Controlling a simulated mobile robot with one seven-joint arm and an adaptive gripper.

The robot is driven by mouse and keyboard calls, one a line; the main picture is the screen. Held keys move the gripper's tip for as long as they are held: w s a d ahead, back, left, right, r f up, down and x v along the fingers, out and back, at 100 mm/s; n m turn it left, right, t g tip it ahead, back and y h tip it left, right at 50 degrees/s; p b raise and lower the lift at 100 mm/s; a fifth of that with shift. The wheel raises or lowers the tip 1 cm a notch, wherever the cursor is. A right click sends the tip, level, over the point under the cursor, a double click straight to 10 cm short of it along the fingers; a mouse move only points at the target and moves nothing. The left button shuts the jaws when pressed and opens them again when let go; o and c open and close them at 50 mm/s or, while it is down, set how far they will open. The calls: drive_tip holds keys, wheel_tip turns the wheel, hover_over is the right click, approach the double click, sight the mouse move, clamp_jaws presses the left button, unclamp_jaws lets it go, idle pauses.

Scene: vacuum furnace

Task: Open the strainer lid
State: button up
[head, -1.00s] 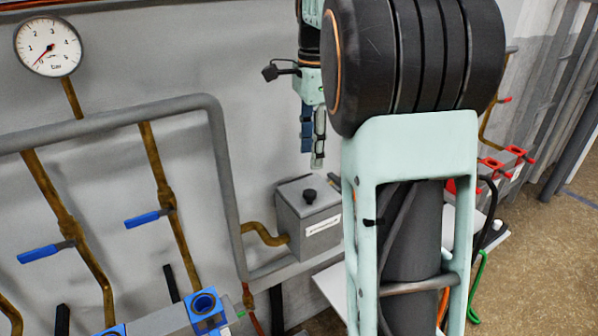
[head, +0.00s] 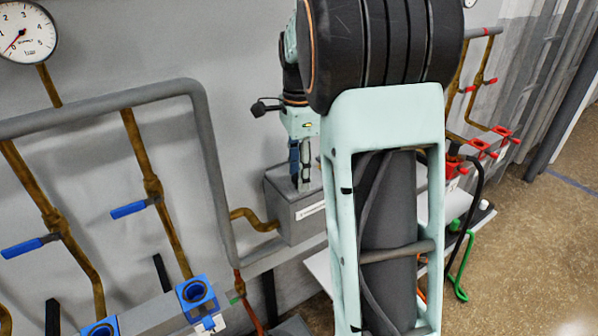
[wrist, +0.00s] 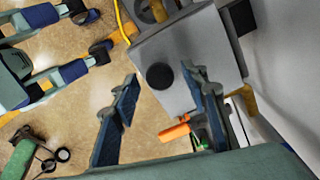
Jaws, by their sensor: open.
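The strainer is a grey box (head: 296,220) on the wall bench, fed by a brass pipe on its left in the head view. Its grey lid (wrist: 188,75) carries a round black knob (wrist: 160,76). My gripper (head: 301,186) points down over the lid, and its fingers hide the knob in the head view. In the wrist view my gripper (wrist: 163,108) is open, with one blue-padded finger to each side. The knob shows in the gap, a little beyond the fingertips. The lid lies flat on the box. I cannot tell the exact height of the fingertips above it.
A grey pipe (head: 215,165) runs down close to the left of the strainer. Blue-handled valves (head: 130,209) are farther left and red-handled valves (head: 480,147) to the right.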

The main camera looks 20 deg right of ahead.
clamp_jaws()
idle(0.3)
drive_tip(key=shift+r, duration=0.1)
